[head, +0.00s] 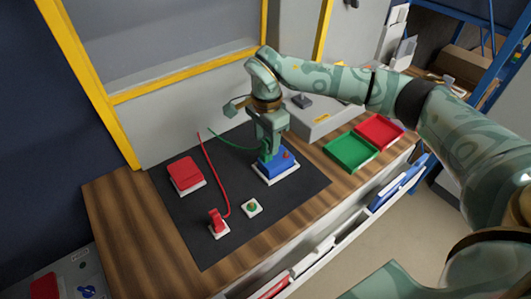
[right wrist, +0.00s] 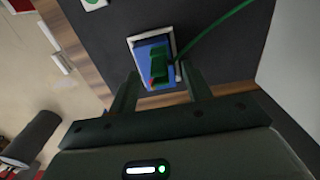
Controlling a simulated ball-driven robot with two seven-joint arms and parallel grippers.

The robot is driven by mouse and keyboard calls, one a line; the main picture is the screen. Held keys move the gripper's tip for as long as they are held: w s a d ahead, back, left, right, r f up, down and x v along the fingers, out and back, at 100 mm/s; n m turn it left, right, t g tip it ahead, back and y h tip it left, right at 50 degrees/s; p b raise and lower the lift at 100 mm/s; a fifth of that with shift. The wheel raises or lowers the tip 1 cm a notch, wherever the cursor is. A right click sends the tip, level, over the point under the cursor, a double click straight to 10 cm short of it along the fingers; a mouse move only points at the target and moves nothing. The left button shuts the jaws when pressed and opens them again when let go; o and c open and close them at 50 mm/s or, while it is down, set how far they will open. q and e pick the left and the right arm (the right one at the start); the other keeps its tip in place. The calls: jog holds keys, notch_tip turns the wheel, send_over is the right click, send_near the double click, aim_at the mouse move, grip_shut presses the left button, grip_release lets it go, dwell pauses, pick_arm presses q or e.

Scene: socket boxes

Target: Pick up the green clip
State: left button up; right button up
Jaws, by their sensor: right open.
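The green clip (right wrist: 160,66) stands on the blue socket box (right wrist: 143,50), with a green cable running off to the upper right in the right wrist view. Contact is not visible. My left gripper is not in view.
A red box (head: 186,173) sits left on the mat (head: 230,240). A red clip (head: 217,218) with a red cable stands at the front, beside a small green-topped white block (head: 252,207). Green (head: 350,152) and red (head: 380,131) trays lie right. A grey box (head: 325,118) stands behind.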

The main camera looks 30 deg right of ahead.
aim_at(266, 140)
notch_tip(266, 140, down, 4)
jog(key=shift+r+b, duration=0.2)
jog(key=shift+b, duration=0.1)
jog(key=shift+r, duration=0.1)
jog(key=c, duration=1)
